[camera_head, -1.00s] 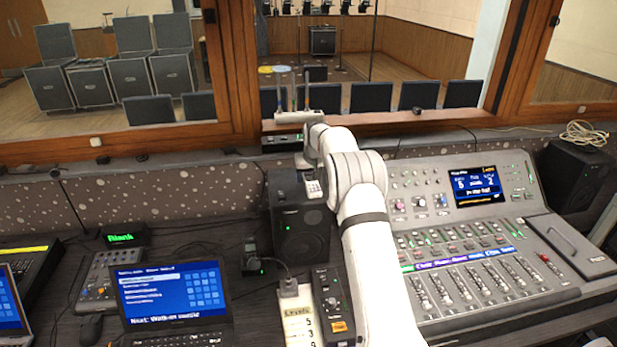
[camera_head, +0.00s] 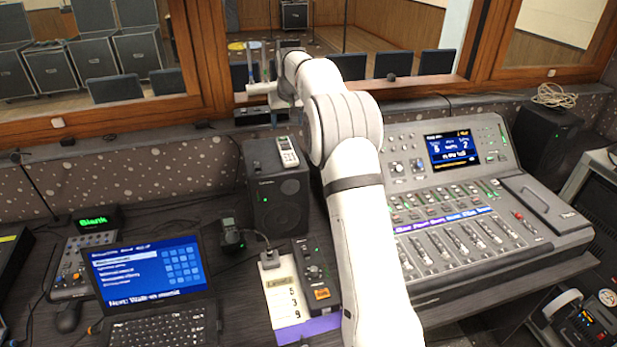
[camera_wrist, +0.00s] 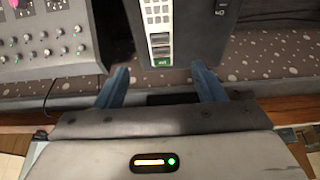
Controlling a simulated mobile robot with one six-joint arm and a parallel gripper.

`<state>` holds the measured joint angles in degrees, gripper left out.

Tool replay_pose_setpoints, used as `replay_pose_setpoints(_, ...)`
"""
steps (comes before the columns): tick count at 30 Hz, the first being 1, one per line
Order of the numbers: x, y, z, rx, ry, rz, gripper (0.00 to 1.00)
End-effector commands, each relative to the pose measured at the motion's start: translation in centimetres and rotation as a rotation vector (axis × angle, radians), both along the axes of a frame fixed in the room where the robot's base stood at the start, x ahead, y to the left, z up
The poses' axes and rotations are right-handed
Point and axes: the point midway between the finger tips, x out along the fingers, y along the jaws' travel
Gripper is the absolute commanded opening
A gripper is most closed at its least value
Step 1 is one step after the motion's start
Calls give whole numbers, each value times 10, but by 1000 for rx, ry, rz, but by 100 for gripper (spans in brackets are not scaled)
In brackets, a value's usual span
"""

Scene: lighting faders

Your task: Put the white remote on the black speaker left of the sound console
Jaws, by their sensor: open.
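The white remote (camera_head: 287,151) lies flat on top of the black speaker (camera_head: 280,205), toward the right side of its top. The speaker stands left of the sound console (camera_head: 460,215). The wrist view shows the remote (camera_wrist: 158,30) on the dark speaker top (camera_wrist: 195,42), its upper end cut off by the picture edge. My gripper (camera_head: 264,75) is open and empty, beyond the speaker near the window ledge. Its two blue fingers (camera_wrist: 160,76) are apart, and the remote lies past their tips, not between them.
A laptop (camera_head: 150,275), a small mixer (camera_head: 72,270) and a handset (camera_head: 230,235) are left of the speaker. Another speaker (camera_head: 545,140) with coiled cable stands beyond the console.

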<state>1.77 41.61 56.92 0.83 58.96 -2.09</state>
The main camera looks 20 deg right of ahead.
Motion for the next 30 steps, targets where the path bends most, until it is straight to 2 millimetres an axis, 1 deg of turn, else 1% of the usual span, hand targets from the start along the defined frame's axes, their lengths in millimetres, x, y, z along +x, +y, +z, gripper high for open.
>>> replay_pose_setpoints(2, -4, 0, 5, 0, 0, 0, 63)
replay_pose_setpoints(4, -14, 1, 13, 0, 0, 0, 63)
replay_pose_setpoints(5, -20, 1, 19, 0, 0, 0, 63)
replay_pose_setpoints(8, -50, 2, 38, 0, 3, 1, 63)
replay_pose_setpoints(9, -65, 3, 47, -1, 4, 2, 63)
replay_pose_setpoints(11, -89, 4, 58, -2, 7, 1, 63)
replay_pose_setpoints(12, -105, 5, 65, -2, 9, 2, 63)
replay_pose_setpoints(14, -131, 6, 73, -2, 13, 2, 63)
replay_pose_setpoints(15, -148, 6, 78, -2, 15, 3, 63)
replay_pose_setpoints(17, -175, 7, 83, -2, 19, 3, 63)
replay_pose_setpoints(18, -192, 7, 86, -3, 20, 4, 63)
replay_pose_setpoints(19, -206, 8, 88, -3, 21, 4, 63)
replay_pose_setpoints(22, -252, 9, 89, -3, 27, 5, 63)
replay_pose_setpoints(25, -299, 9, 86, -5, 32, 6, 63)
replay_pose_setpoints(26, -314, 10, 85, -5, 33, 6, 63)
replay_pose_setpoints(27, -332, 10, 81, -5, 36, 7, 63)
replay_pose_setpoints(29, -360, 10, 75, -5, 37, 7, 63)
replay_pose_setpoints(30, -379, 10, 70, -5, 40, 7, 63)
